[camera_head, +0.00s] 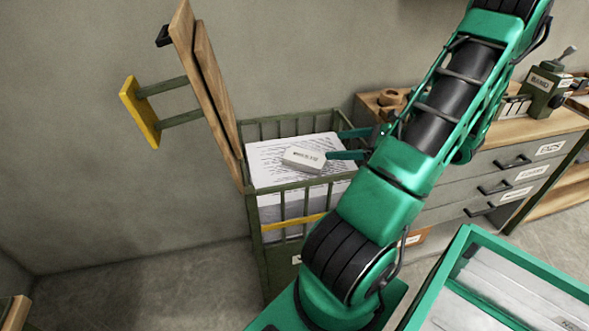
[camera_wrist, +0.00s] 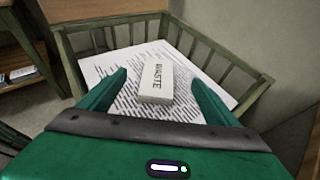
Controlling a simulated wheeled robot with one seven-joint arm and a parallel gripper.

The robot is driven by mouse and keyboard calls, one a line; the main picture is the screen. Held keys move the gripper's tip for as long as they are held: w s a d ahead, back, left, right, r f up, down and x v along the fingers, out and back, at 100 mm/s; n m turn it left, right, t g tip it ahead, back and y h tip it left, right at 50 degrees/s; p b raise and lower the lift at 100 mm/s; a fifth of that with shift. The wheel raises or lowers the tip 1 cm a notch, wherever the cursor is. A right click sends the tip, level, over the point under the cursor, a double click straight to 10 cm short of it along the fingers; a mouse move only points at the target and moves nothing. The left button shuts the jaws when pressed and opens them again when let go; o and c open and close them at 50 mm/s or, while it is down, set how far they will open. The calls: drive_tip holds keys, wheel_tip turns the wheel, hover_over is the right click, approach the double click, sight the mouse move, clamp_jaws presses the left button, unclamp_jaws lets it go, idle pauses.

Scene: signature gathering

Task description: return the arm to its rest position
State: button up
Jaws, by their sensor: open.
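My gripper (camera_head: 349,145) is open, its two green fingers apart above the paper stack in a green slatted bin (camera_head: 284,187). In the wrist view my gripper (camera_wrist: 158,88) has a finger on either side of a small white block (camera_wrist: 156,80) marked "WASTE". The block lies on the printed sheets (camera_wrist: 125,62) and looks free of the fingers; the exact gap is hard to judge. In the head view the block (camera_head: 303,159) sits just left of the fingertips. My green arm reaches down from the upper right and hides part of the bin's right side.
A wooden lid (camera_head: 207,90) with a yellow handle (camera_head: 139,112) stands raised at the bin's left. A drawer cabinet (camera_head: 500,180) stands close on the right, with a green stamping device (camera_head: 545,88) on top. A green tray (camera_head: 530,265) of papers is at lower right.

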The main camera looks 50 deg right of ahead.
idle(0.3)
drive_tip(key=w+a+r+n+g, duration=0.2)
drive_tip(key=w+a+n+g, duration=0.25)
drive_tip(key=a+n, duration=0.4)
drive_tip(key=w+a+r+n+g, duration=0.1)
drive_tip(key=w+a+n+g, duration=0.35)
drive_tip(key=a+n, duration=0.35)
drive_tip(key=s+a+r+n+g+h, duration=0.2)
drive_tip(key=s+a+r+n, duration=0.2)
drive_tip(key=s, duration=0.5)
drive_tip(key=s+a+r+n+g+h, duration=0.1)
drive_tip(key=s+a+r+n, duration=0.3)
drive_tip(key=s, duration=0.5)
drive_tip(key=shift+s+n+g+h, duration=0.35)
drive_tip(key=shift+n+g+h, duration=0.05)
drive_tip(key=shift+n+h, duration=0.25)
drive_tip(key=shift+a, duration=0.1)
drive_tip(key=shift+w+f, duration=0.2)
drive_tip(key=shift+w, duration=0.45)
